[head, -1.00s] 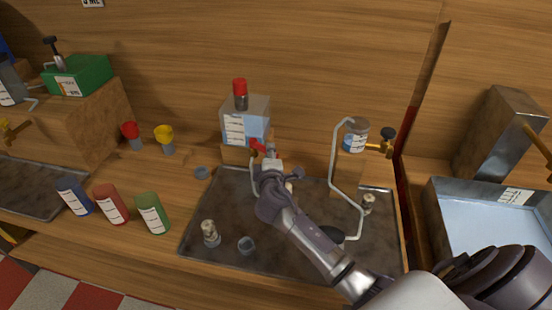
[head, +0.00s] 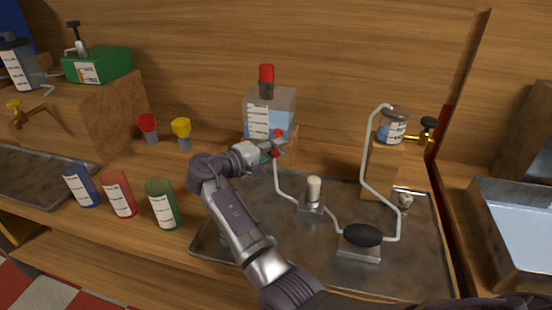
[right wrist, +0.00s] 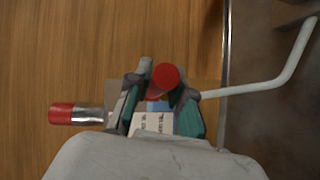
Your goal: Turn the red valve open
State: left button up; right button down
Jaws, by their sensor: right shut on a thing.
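The red valve (head: 278,134) sits on the pipe just below the front of the clear tank (head: 284,104), which has blue liquid and a white label. My right gripper (head: 274,151) is at the valve, with its arm reaching up from the lower right. In the right wrist view, the round red end of the valve (right wrist: 167,77) shows between the two fingers (right wrist: 160,101), which are shut on it. The fingers hide much of the valve body. My left gripper is not in view.
A grey tray (head: 412,262) carries pipes, a white-topped post (head: 313,190) and a black oval part (head: 362,236). Blue, red and green labelled containers (head: 162,204) stand left of my arm.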

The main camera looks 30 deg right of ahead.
jog(key=shift+w+a+m+g+b, duration=0.25)
jog(key=shift+m+g+b, duration=0.35)
jog(key=shift+g, duration=0.3)
jog(key=c, duration=1)
grip_release()
jog(key=v, duration=0.7)
jog(key=shift+a, duration=0.3)
jog(key=shift+s+f, duration=0.15)
